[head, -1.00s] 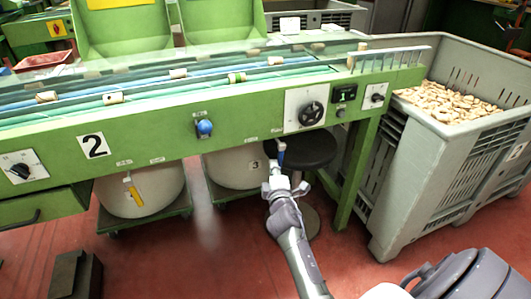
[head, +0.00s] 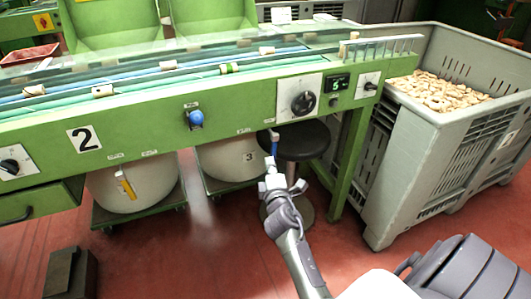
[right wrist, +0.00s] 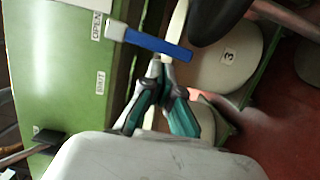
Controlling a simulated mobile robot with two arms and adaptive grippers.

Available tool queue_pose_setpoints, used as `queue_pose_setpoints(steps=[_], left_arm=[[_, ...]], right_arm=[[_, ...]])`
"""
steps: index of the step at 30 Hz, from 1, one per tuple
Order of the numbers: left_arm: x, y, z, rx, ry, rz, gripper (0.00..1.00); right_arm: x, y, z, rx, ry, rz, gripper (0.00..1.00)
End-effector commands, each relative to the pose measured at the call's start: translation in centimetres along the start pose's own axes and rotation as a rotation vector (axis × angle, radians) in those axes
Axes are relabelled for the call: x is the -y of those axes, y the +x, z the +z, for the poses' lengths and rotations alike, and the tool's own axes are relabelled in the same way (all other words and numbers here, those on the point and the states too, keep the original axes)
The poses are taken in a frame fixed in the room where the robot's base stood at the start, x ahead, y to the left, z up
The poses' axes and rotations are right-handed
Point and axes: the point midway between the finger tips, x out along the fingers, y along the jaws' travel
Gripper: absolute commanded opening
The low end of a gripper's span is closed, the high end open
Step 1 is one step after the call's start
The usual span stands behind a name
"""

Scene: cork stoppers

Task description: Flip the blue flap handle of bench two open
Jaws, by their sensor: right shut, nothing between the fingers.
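Bench two (head: 235,108) is the green bench with a "2" plate on its front. Its blue flap handle (head: 274,143) hangs below the lower front edge, near the stool. In the right wrist view the handle (right wrist: 160,45) is a blue grip on a flat silver bar, lying across the upper middle. My right gripper (head: 271,162) is just below the handle in the head view. In the right wrist view its fingertips (right wrist: 160,68) are together and empty, close to the blue grip; I cannot tell whether they touch it. My left gripper is not in view.
A dark round stool (head: 300,140) stands behind my right gripper. White bins (head: 130,190) sit on green dollies under the bench. A grey crate of corks (head: 405,165) stands at the right. The red floor (head: 200,250) in front is mostly clear.

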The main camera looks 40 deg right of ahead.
Motion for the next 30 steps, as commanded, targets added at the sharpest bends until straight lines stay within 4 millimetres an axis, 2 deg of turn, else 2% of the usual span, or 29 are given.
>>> queue_pose_setpoints(steps=[3,9,30], left_arm=[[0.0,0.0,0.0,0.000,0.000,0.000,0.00],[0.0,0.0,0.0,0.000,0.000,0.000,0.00],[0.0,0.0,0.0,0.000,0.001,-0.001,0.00]], right_arm=[[0.1,-2.2,-0.1,-0.001,0.001,-0.002,0.00],[0.0,-4.2,-0.1,-0.002,0.000,0.000,0.00],[0.2,-5.0,0.3,0.015,0.041,-0.021,0.00]])
